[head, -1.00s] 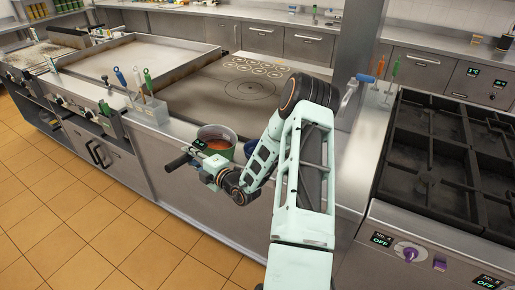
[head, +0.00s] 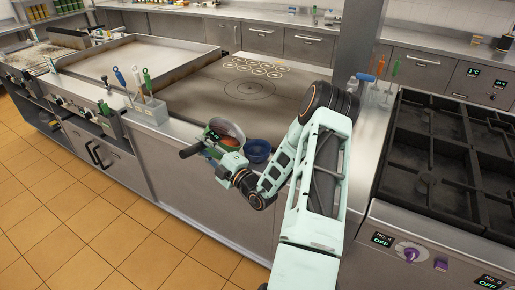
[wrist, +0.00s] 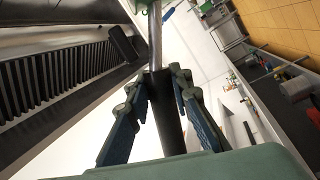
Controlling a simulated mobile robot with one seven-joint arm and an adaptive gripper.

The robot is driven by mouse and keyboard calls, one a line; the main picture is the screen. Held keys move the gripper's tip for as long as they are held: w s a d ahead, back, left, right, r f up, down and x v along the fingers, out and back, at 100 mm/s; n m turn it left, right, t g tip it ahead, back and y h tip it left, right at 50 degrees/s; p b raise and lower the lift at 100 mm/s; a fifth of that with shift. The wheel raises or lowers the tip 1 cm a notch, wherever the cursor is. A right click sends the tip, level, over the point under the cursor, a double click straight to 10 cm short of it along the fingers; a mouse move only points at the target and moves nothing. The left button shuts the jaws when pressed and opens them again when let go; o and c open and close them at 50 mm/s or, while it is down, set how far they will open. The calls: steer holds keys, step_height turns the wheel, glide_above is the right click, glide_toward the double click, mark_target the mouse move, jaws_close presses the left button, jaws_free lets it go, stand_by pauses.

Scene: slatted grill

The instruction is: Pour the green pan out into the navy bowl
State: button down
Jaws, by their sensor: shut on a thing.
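The green pan (head: 239,132) is in the head view, tilted, with orange-red food showing inside it. Its black handle (head: 190,150) points left. My gripper (head: 226,160) is shut on this handle. The wrist view shows the two fingers (wrist: 161,85) on either side of the dark handle (wrist: 168,125). The navy bowl (head: 258,151) stands on the counter just right of the pan, partly hidden by my arm. Whether any food is in the bowl cannot be told.
A utensil holder (head: 150,108) with several coloured handles stands on the counter to the left. A flat griddle (head: 195,100) lies behind the pan. A black-grated stove (head: 440,150) is at the right. More utensils (head: 380,75) stand behind my arm.

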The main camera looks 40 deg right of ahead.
mark_target(210, 135)
steer(key=shift+s+d+r+m+t+b, duration=0.15)
steer(key=shift+s+d+r+m+t, duration=0.2)
steer(key=shift+r, duration=0.3)
steer(key=shift+s+d+r+m+t+b, duration=0.2)
steer(key=shift+s+d+r+t, duration=0.15)
steer(key=shift+r, duration=0.25)
steer(key=shift+s+d+r+m+t+b, duration=0.2)
steer(key=shift+d+r+m+t, duration=0.1)
steer(key=shift+d+r, duration=0.25)
steer(key=shift+r, duration=0.15)
steer(key=shift+s+d+r+m, duration=0.2)
steer(key=shift+m, duration=0.05)
steer(key=shift+s+d+r+t+h+b, duration=0.2)
steer(key=shift+t+h+b, duration=0.1)
steer(key=shift+b, duration=0.1)
steer(key=shift+s+d+m+t+h+b, duration=0.6)
steer(key=shift+d+m+t+b, duration=0.15)
steer(key=shift+m+b, duration=0.6)
